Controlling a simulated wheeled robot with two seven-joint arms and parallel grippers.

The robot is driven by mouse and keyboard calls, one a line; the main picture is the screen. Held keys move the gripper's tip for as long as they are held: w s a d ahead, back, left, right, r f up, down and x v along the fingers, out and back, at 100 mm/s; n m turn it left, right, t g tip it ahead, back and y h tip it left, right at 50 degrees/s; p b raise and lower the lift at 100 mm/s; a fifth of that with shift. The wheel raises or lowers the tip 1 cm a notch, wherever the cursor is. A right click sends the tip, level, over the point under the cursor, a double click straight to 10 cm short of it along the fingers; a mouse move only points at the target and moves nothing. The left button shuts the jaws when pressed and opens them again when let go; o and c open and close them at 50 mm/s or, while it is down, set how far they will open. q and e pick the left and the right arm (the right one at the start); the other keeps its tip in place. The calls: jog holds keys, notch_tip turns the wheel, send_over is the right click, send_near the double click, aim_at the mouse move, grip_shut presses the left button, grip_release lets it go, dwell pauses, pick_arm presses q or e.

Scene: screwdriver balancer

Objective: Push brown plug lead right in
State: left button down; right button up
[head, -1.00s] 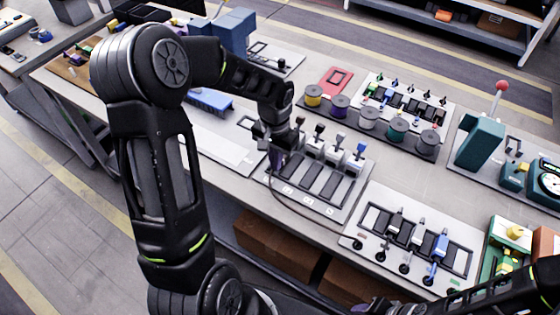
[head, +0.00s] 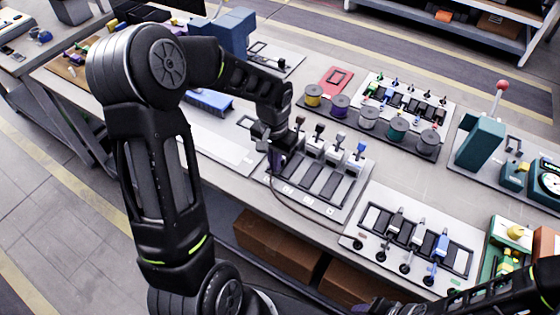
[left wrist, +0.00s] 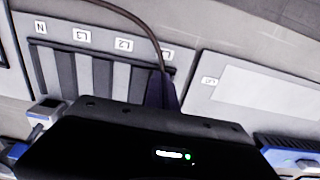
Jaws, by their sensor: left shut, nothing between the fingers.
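The brown plug lead (head: 300,207) curves from the front right test block up to a dark purple plug (head: 277,162) at the left lane of the socket block (head: 345,200). In the left wrist view, the brown lead (left wrist: 140,22) runs into the tapered plug (left wrist: 160,92), beside the rightmost label. My left gripper (head: 269,146) is shut and empty, close against the plug on its far side. Its body covers the plug's far end, so I cannot tell how deep it sits. My right gripper (head: 378,306) is partly cut off at the bottom edge.
Several grey sockets with coloured levers stand along the block's back. The front right block (head: 375,262) holds more plugs. A row of spools (head: 368,118) is behind. A flat white panel (head: 215,145) lies left of my gripper.

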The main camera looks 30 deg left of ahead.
dwell(0.3)
pick_arm(q)
notch_tip(320, 180, up, 7)
jog(key=p, duration=0.4)
jog(key=shift+p, duration=0.4)
dwell(0.9)
